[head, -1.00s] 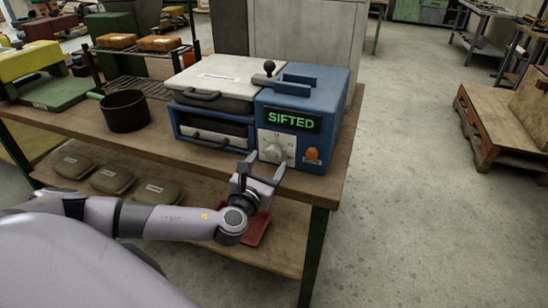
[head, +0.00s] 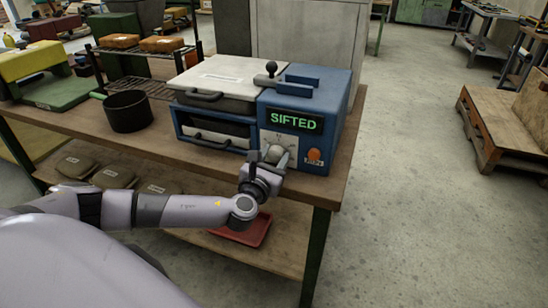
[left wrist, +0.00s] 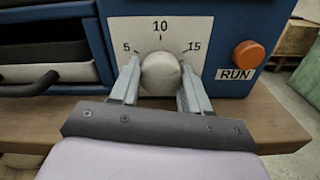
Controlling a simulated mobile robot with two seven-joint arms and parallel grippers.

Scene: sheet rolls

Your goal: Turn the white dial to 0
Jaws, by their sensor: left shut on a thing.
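The white dial (head: 274,153) is on the front of the blue machine (head: 331,127), on a pale scale plate. In the left wrist view, the dial (left wrist: 161,74) is a round knob below the marks 5, 10 and 15. No 0 mark shows, and I cannot tell where the dial points. My left gripper (head: 276,158) is at the dial. In the left wrist view, its fingers (left wrist: 159,84) stand on either side of the knob, shut on it. My right gripper is not in view.
An orange button (left wrist: 249,54) labelled RUN is right of the dial. A green display (head: 295,120) above reads SIFTED. A drawer handle (head: 211,143) is to the left. A black pot (head: 127,111) stands on the bench, and a red tray (head: 247,232) lies on the lower shelf.

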